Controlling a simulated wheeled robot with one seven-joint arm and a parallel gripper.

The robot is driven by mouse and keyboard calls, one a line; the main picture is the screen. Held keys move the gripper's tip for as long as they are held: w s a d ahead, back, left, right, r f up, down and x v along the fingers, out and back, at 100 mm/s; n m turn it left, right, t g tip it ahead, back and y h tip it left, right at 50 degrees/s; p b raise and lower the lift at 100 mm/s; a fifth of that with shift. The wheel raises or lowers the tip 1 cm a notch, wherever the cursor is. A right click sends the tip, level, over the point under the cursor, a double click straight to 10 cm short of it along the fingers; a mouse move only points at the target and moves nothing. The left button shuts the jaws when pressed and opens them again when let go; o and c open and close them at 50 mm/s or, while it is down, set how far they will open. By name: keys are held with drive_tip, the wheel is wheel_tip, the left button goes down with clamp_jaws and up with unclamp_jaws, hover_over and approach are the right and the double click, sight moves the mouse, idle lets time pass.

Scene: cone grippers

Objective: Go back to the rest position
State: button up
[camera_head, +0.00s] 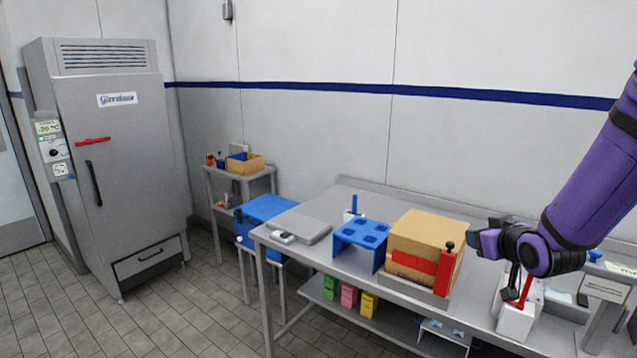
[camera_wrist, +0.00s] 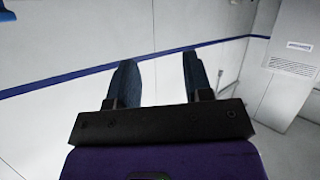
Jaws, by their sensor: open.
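My gripper (camera_head: 486,241) is at the right of the head view, at the end of my purple arm. It is above the steel bench (camera_head: 325,267), just right of a cardboard box (camera_head: 426,236) with a red front panel. In the wrist view my gripper (camera_wrist: 158,82) shows two dark fingers held apart with only the wall between them. Nothing is held. The wrist view faces the wall with its blue stripe, and the bench does not show there.
A blue rack (camera_head: 361,240) and a grey flat slab (camera_head: 300,226) stand left of the box. A white stand with a red part (camera_head: 519,310) is below my wrist. A tall freezer (camera_head: 125,170) stands at the left. The tiled floor in front of it is clear.

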drive_tip(key=s+a+r+g, duration=0.1)
drive_tip(key=s+r+g, duration=0.1)
drive_tip(key=s+r, duration=0.3)
drive_tip(key=s+a+r+m+g, duration=0.1)
drive_tip(key=s+a+r+g, duration=0.1)
drive_tip(key=s, duration=1.2)
drive_tip(key=s+a+r+m+g, duration=0.1)
drive_tip(key=s+a+r+g, duration=0.1)
drive_tip(key=s+r+g, duration=0.2)
drive_tip(key=s+r, duration=0.3)
drive_tip(key=s, duration=0.2)
drive_tip(key=shift+s+a+r+h, duration=0.2)
drive_tip(key=shift+s+r+h, duration=0.1)
drive_tip(key=shift+h, duration=0.1)
